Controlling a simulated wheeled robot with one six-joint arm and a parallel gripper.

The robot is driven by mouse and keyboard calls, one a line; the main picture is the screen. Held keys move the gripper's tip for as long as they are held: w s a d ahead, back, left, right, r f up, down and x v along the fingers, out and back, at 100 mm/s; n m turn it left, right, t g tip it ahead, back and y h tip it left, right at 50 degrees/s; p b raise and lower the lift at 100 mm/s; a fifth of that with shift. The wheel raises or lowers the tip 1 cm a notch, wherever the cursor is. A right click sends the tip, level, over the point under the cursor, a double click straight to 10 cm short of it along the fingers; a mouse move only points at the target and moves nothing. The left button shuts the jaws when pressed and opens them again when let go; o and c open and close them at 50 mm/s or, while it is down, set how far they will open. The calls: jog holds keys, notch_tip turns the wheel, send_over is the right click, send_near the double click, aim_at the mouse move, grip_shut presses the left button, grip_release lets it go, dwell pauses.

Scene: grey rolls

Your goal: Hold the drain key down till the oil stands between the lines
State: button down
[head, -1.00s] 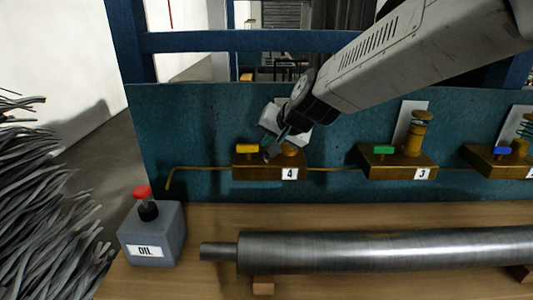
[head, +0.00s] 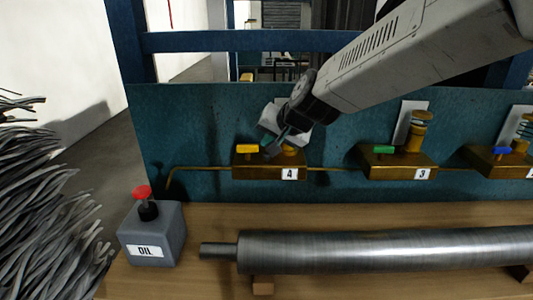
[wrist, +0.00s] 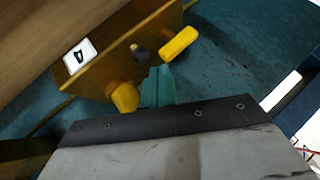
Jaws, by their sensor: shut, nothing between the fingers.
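Block 4 (head: 262,173) is a brass block on the blue-green panel, with a yellow lever (head: 247,149) on its left. My gripper (head: 275,146) is over this block, right of the lever. In the wrist view my teal fingers (wrist: 157,88) are together and empty. A small dark knob (wrist: 139,53) lies just past their tips; I cannot tell whether they touch it. The yellow lever (wrist: 179,42) is beyond to the right, and a brass cap (wrist: 123,97) is beside the fingers on the left. My wrist hides the area above block 4; no oil level or lines can be made out.
Block 3 (head: 397,172) with a green lever and another block with a blue lever (head: 503,151) stand to the right. A grey oil can (head: 160,222) with a red top and a steel roll (head: 390,250) are on the wooden bench in front.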

jog(key=shift+f, duration=0.45)
jog(key=shift+f, duration=0.5)
dwell(2.0)
jog(key=shift+r, duration=0.95)
jog(key=shift+r, duration=0.1)
notch_tip(320, 180, up, 5)
jog(key=shift+f, duration=0.1)
jog(key=shift+s, duration=0.1)
dwell(0.3)
